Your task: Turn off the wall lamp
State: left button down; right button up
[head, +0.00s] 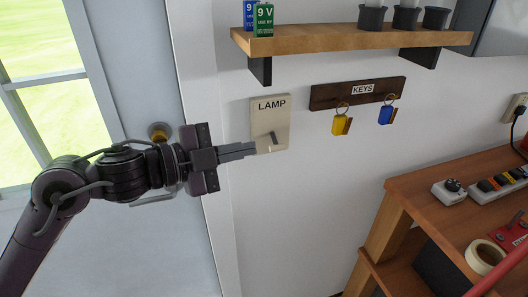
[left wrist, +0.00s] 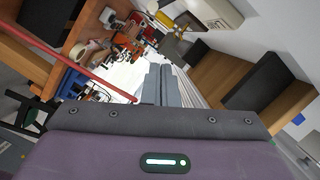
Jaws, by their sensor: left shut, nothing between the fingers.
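The lamp switch is a beige wall plate (head: 263,112) labelled LAMP, with a small dark lever (head: 273,139) low on its face. The plate is on the white wall under the shelf, in the middle of the head view. My left gripper (head: 254,149) is shut and empty, its fingertips at the lower left edge of the plate, left of and a little below the lever. I cannot tell whether the tips touch the plate. The shut fingers also show in the left wrist view (left wrist: 163,84). My right gripper is not in view.
A wooden shelf (head: 350,40) with batteries and dark cups is above the switch. A key rack (head: 330,97) with a yellow tag (head: 340,125) and a blue tag (head: 386,115) hangs to its right. A door with a window (head: 40,80) is left. A workbench (head: 430,185) stands lower right.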

pick_arm(q)
jog(key=s+a+f+n+t+y, duration=0.1)
jog(key=s+a+f+n+y, duration=0.15)
jog(key=f+n+y, duration=0.35)
jog(key=s+a+f+n+y, duration=0.1)
jog(key=a+f+n+y, duration=0.1)
jog(key=a+f+n, duration=0.45)
jog(key=s+a+f+n+t+y, duration=0.1)
jog(key=f+n+y, duration=0.3)
jog(key=f, duration=0.5)
jog(key=s+a+f+n+g+y, duration=0.15)
jog(key=s+f+n+g, duration=0.25)
jog(key=s+f+g, duration=0.55)
jog(key=s+f, duration=0.3)
jog(key=f, duration=0.9)
jog(key=s+f, duration=0.3)
jog(key=f, duration=0.8)
jog(key=s+f, duration=0.3)
jog(key=f, duration=0.9)
jog(key=s+a+f, duration=0.3)
jog(key=s+f, duration=1.1)
jog(key=s, duration=0.3)
jog(key=shift+a+g+b, duration=0.2)
jog(key=shift+g+b, duration=0.15)
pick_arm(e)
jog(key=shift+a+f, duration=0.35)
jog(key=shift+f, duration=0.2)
